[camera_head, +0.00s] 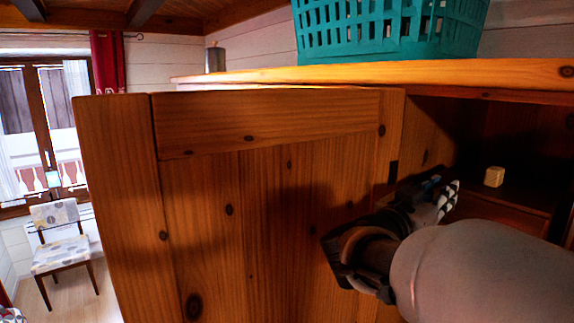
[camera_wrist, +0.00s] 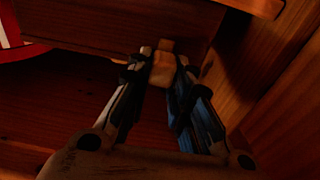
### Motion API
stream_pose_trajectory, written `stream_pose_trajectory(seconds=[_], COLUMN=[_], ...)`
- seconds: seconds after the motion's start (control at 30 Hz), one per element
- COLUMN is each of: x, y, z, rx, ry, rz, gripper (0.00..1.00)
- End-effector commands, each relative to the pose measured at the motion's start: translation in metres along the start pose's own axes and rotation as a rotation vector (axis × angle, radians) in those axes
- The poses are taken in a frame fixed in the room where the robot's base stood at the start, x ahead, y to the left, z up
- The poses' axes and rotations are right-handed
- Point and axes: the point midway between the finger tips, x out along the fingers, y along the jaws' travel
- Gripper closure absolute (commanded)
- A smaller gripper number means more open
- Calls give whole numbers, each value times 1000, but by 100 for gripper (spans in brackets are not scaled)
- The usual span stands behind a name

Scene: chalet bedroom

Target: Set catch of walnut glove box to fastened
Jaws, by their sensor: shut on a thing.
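A small tan wooden block (camera_head: 494,176) shows inside the open cabinet, just beyond my gripper (camera_head: 446,194). In the wrist view a small tan wooden block (camera_wrist: 163,70) sits between the fingertips of my gripper (camera_wrist: 160,75), which is shut on it. A smaller tan piece (camera_wrist: 166,45) shows just behind it. Whether this block is the catch of the walnut glove box I cannot tell. A reddish-brown wooden front (camera_head: 510,215) lies below the block in the cabinet. It may be the glove box, but shadow and my arm hide much of it.
The open cabinet door (camera_head: 250,210) stands close to the left of my arm. The cabinet top (camera_head: 400,73) carries a teal basket (camera_head: 390,35). In the wrist view a wooden side wall (camera_wrist: 275,90) is close on the right. A chair (camera_head: 60,240) stands far left.

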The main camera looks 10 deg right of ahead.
Motion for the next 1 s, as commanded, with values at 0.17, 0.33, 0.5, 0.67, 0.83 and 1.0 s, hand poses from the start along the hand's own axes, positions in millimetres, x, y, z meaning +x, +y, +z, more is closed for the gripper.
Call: stream_pose_trajectory(seconds=[0.17, 0.33, 0.5, 0.67, 0.83, 1.0], x=[1, 1, 0, 1, 1, 1], y=[0, 0, 0, 0, 0, 0], z=[-2, 0, 0, 0, 0, -1], rx=[0, 0, 0, 0, 1, 1], ry=[-28, -30, -31, -30, -29, -29], rz=[-1, -1, 0, 0, 0, 0], gripper=[100, 100, 78, 68, 60, 60])
